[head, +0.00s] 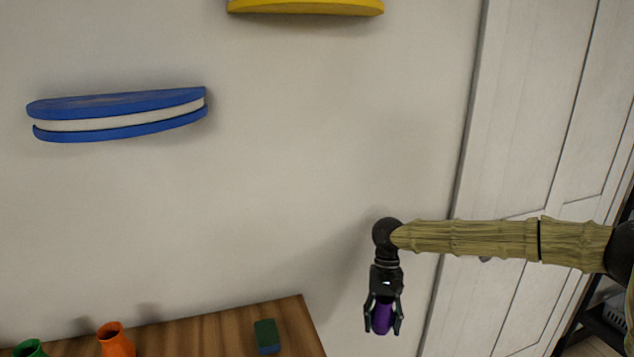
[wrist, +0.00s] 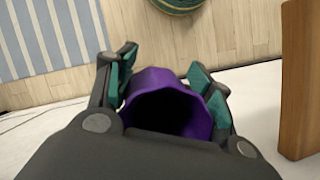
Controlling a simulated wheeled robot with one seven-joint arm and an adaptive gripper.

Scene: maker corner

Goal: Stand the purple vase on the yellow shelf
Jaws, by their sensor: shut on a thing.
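The purple vase (head: 382,318) is between the fingers of my gripper (head: 383,322), which points down in the head view. My gripper is shut on it and holds it in the air, right of the wooden table. In the wrist view the vase (wrist: 168,103) shows its open, dark mouth toward the camera, with the teal finger pads on both sides. The yellow shelf (head: 305,7) is on the wall at the top of the head view, above and left of my gripper. Its upper side is cut off by the picture edge.
A blue two-tier shelf (head: 118,113) hangs on the wall at left. The wooden table (head: 200,330) holds an orange vase (head: 115,342), a green vase (head: 30,349) and a dark green block (head: 267,336). A white door (head: 520,170) is at right. The wall between my gripper and the yellow shelf is clear.

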